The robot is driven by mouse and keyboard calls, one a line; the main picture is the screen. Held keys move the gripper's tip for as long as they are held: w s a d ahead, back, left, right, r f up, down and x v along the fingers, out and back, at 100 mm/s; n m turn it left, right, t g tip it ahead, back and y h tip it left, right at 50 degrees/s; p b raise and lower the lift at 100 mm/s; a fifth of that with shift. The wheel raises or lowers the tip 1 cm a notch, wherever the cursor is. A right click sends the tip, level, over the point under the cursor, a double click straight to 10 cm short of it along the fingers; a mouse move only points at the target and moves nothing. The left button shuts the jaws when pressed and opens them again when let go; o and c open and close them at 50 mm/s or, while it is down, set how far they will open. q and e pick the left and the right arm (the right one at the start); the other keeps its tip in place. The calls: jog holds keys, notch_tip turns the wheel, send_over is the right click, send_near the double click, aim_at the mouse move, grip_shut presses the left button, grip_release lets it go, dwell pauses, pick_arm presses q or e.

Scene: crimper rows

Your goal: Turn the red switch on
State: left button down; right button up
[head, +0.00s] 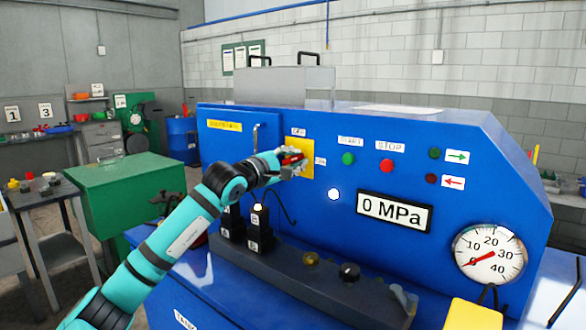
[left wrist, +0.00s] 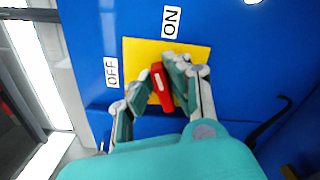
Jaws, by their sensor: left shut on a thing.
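The red switch (left wrist: 162,88) is a bar-shaped handle on a yellow plate (left wrist: 140,52) on the blue machine front. In the left wrist view, an ON label (left wrist: 171,22) is above the plate and an OFF label (left wrist: 111,72) is to its left. The handle's upper end points up toward the ON side, leaning slightly left. My left gripper (head: 291,160) is shut on the switch, one finger on each side. My right gripper is not in view.
The blue machine (head: 440,150) has a green button (head: 348,158), a red button (head: 386,165), a display reading 0 MPa (head: 395,211) and a dial gauge (head: 489,252). A green cabinet (head: 125,182) is at left.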

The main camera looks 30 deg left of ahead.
pick_arm(q)
jog(key=shift+f+m+b, duration=0.15)
jog(key=shift+m+b, duration=0.25)
jog(key=shift+m, duration=0.75)
jog(key=shift+f+m+b, duration=0.15)
jog(key=shift+m+b, duration=0.25)
jog(key=shift+m, duration=0.75)
jog(key=c, duration=1.3)
grip_release()
jog(key=shift+d, duration=0.1)
jog(key=shift+y, duration=0.3)
jog(key=s, duration=0.3)
jog(key=s+a, duration=0.1)
jog(key=s, duration=0.3)
jog(key=s+a, duration=0.1)
jog(key=s, duration=0.2)
jog(key=shift+s+f, duration=0.1)
jog(key=shift+s, duration=0.2)
jog(key=shift+s+d, duration=0.1)
jog(key=shift+s, duration=0.35)
jog(key=shift+s+d, duration=0.25)
jog(key=shift+d, duration=0.2)
